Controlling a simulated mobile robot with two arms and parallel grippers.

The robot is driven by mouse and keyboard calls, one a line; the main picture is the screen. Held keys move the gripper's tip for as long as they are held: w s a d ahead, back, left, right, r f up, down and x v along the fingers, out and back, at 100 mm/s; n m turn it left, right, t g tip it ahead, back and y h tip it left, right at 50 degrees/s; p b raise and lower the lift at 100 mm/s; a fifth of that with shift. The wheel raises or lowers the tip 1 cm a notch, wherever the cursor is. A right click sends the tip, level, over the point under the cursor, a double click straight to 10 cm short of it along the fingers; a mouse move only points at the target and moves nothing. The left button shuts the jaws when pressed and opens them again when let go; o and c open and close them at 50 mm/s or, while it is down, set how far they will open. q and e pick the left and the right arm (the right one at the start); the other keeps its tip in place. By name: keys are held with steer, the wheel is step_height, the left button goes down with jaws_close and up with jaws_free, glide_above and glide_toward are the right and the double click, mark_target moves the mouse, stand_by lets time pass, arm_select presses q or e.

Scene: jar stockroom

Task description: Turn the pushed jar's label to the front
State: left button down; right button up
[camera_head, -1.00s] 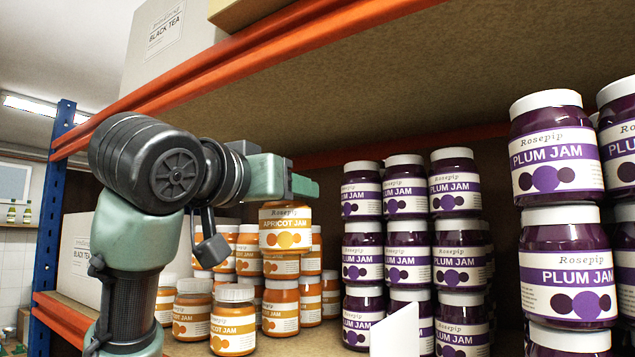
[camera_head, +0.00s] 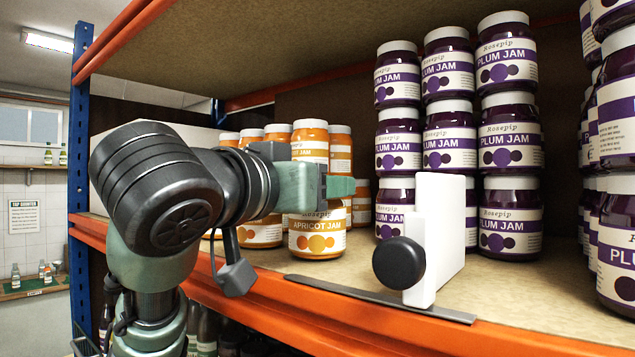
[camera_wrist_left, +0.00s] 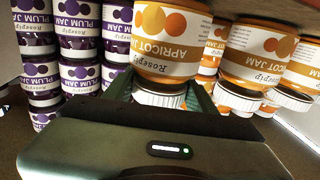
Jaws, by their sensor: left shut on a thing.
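My left gripper (camera_head: 325,190) is shut on the lid of an apricot jam jar (camera_head: 317,236) near the shelf's front left. The jar is upright, with an orange body and a white label. Its label, with the words and orange dots, faces the front. In the left wrist view the held jar (camera_wrist_left: 165,45) appears upside down, its white lid between the fingers (camera_wrist_left: 163,97). Whether its base touches the shelf I cannot tell. My gripper hides its lid in the head view. My right gripper is not in view.
Apricot jars (camera_head: 310,140) stand behind and beside the held jar. A white block with a black knob (camera_head: 398,263) stands to its right on a dark metal strip (camera_head: 340,290). Stacked plum jars (camera_head: 510,145) are further right. An orange beam (camera_head: 270,305) edges the shelf; a blue post (camera_head: 80,140) is left.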

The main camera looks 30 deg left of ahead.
arm_select(q)
steer(key=m+h+b, duration=0.1)
steer(key=h, duration=0.1)
steer(key=m+h, duration=0.1)
steer(key=h, duration=0.1)
steer(key=shift+s+a+m+h+b, duration=0.1)
steer(key=shift+a+m+h+b, duration=0.05)
steer(key=shift+m+h+b, duration=0.2)
steer(key=m+g+h, duration=0.1)
steer(key=m+h, duration=0.2)
steer(key=h, duration=0.1)
steer(key=shift+r+b, duration=0.1)
steer(key=shift+b, duration=0.2)
steer(key=shift+r+g+h, duration=0.1)
steer(key=shift+g+h, duration=0.2)
steer(key=shift+h, duration=0.05)
steer(key=shift+f, duration=0.25)
steer(key=shift+c, duration=2.1)
jaws_free()
steer(key=shift+f, duration=0.15)
